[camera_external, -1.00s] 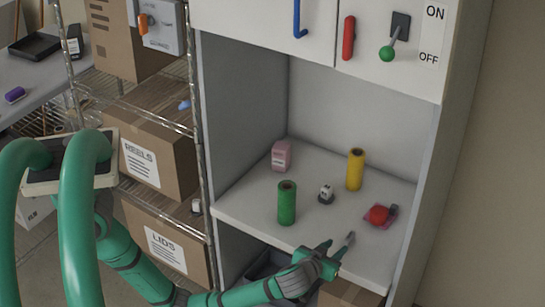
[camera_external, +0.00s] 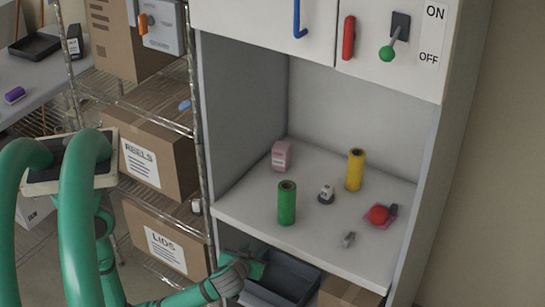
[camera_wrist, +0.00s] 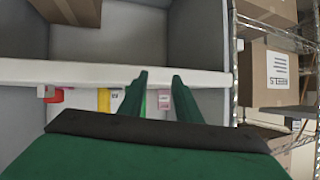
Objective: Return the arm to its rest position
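My gripper (camera_external: 257,262) is green and sits low in front of the cabinet, below the front edge of the white shelf (camera_external: 235,212) and close to the grey bin in the compartment underneath. Its fingertips are hard to make out in the external view. In the wrist view my gripper (camera_wrist: 160,76) shows two dark green fingers standing apart, with nothing seen between them. My arm reaches up to it from the lower left.
The shelf holds a green roll (camera_external: 287,203), yellow roll (camera_external: 355,170), pink carton (camera_external: 281,156), small grey piece (camera_external: 348,240) and red item (camera_external: 379,214) on a pink pad. The grey bin (camera_external: 285,275) lies below. Boxes on a wire rack (camera_external: 160,250) stand left.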

